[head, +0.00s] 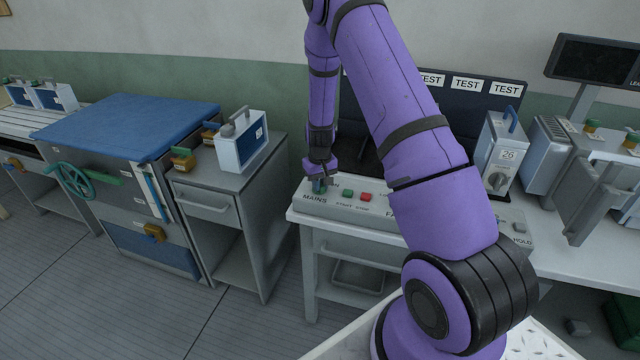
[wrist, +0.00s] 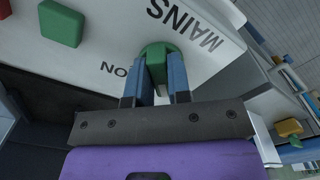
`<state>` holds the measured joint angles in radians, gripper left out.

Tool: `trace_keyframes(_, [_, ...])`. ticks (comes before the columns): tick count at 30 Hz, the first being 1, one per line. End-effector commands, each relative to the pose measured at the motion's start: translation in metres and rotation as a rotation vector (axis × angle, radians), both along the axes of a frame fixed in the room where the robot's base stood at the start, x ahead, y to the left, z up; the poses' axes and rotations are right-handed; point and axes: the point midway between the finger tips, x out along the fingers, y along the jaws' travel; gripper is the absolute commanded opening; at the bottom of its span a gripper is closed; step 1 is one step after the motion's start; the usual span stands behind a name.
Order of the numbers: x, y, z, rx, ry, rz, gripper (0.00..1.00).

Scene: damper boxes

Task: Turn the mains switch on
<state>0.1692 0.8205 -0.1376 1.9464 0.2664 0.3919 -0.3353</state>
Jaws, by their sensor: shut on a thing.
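The mains switch is a green knob (wrist: 158,58) on the sloping control panel (wrist: 100,25), beside the printed words MAINS and ON. In the head view my gripper (head: 320,183) is at the left end of the panel (head: 338,207), over the MAINS label. In the wrist view the two blue fingers of my gripper (wrist: 165,80) stand on either side of the green knob and are shut on it. The knob's lower part is hidden between the fingers. Which position the switch is in cannot be told.
A green START button (head: 347,193) and a red STOP button (head: 366,197) sit just right of the switch. A grey-white box with a dial (head: 497,160) stands farther right. A white box (head: 242,142) stands on the cabinet at left.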

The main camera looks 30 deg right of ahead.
Motion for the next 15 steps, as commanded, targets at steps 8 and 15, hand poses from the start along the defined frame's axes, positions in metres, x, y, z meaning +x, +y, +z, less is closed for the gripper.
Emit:
trace_keyframes(8, [0.0005,0.0011,0.0003,-0.001,-0.001,-0.182,0.00])
trace_keyframes(15, [0.0013,0.0019,0.0005,-0.001,-0.001,-0.408,0.00])
